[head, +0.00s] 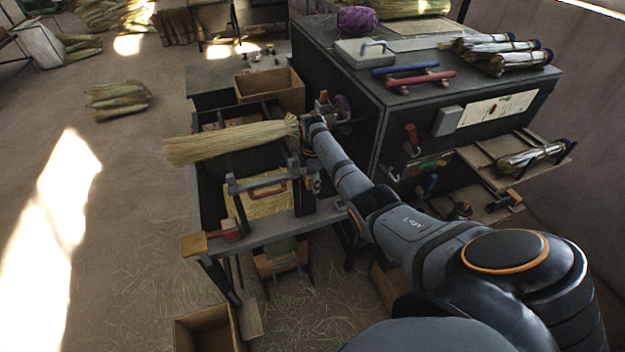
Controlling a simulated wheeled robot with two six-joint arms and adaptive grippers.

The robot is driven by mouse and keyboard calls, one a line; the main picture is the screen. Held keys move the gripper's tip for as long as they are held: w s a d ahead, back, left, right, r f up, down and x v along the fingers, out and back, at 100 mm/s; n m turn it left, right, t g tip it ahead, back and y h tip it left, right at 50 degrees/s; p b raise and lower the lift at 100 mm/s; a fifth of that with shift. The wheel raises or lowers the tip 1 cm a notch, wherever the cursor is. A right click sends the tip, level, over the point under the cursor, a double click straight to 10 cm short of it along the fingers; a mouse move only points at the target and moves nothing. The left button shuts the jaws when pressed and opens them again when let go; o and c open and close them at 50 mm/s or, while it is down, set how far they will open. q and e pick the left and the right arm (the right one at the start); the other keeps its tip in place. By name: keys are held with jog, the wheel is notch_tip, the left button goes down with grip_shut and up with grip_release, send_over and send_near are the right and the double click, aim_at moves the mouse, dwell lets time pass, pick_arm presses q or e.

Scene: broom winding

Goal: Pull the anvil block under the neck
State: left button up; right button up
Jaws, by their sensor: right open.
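A straw broom bundle (228,143) lies level across the winding bench, its loose end to the left. Its narrow neck (291,126) is at the right, beside my right wrist. I cannot clearly make out the anvil block among the dark bench parts there. A grey crossbar (262,182) lies below the bundle. My left gripper is not in view.
A dark cabinet (400,115) stands close on the right, with red and blue handled tools on top. An open wooden box (270,90) is behind the bundle, another box (207,330) on the floor in front. The floor at left is mostly clear.

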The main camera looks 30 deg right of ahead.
jog(key=shift+w+r, duration=0.1)
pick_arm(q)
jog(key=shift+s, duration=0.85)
pick_arm(e)
notch_tip(320, 180, up, 12)
jog(key=shift+d, duration=0.1)
